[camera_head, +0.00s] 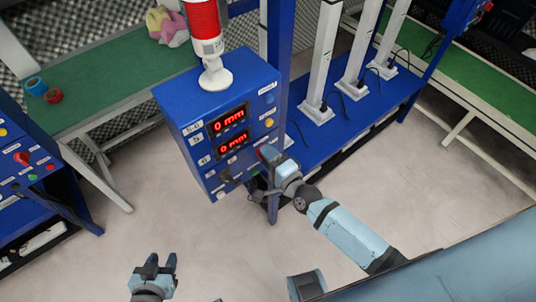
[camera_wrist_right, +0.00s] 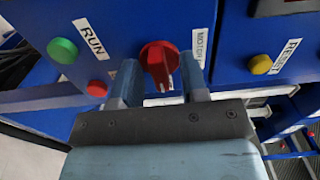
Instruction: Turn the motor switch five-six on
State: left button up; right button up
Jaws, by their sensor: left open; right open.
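The motor switch (camera_wrist_right: 158,62) is a red rotary knob on a blue panel in the right wrist view. Its handle stands roughly vertical there, with a pale mark low on it. A partly hidden label reading "MOTOR" (camera_wrist_right: 199,44) is beside it; its number cannot be read. My right gripper (camera_head: 266,172) is open at the front of the blue control box (camera_head: 190,135) in the head view. Its fingers lie on either side of the knob; I cannot tell whether they touch it. My left gripper (camera_head: 161,263) is open and empty over the floor.
A green button (camera_wrist_right: 62,50) by the RUN label, a small red button (camera_wrist_right: 97,88) and a yellow RESET button (camera_wrist_right: 261,64) are near the knob. A red-and-white beacon (camera_head: 207,45) tops the box. A second blue panel (camera_head: 25,165) stands left. Floor between is clear.

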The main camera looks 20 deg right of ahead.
grip_shut()
dwell(0.4)
jog(key=n+p, duration=0.6)
jog(key=n, duration=1.1)
jog(key=shift+n+p, duration=0.4)
dwell(0.4)
grip_release()
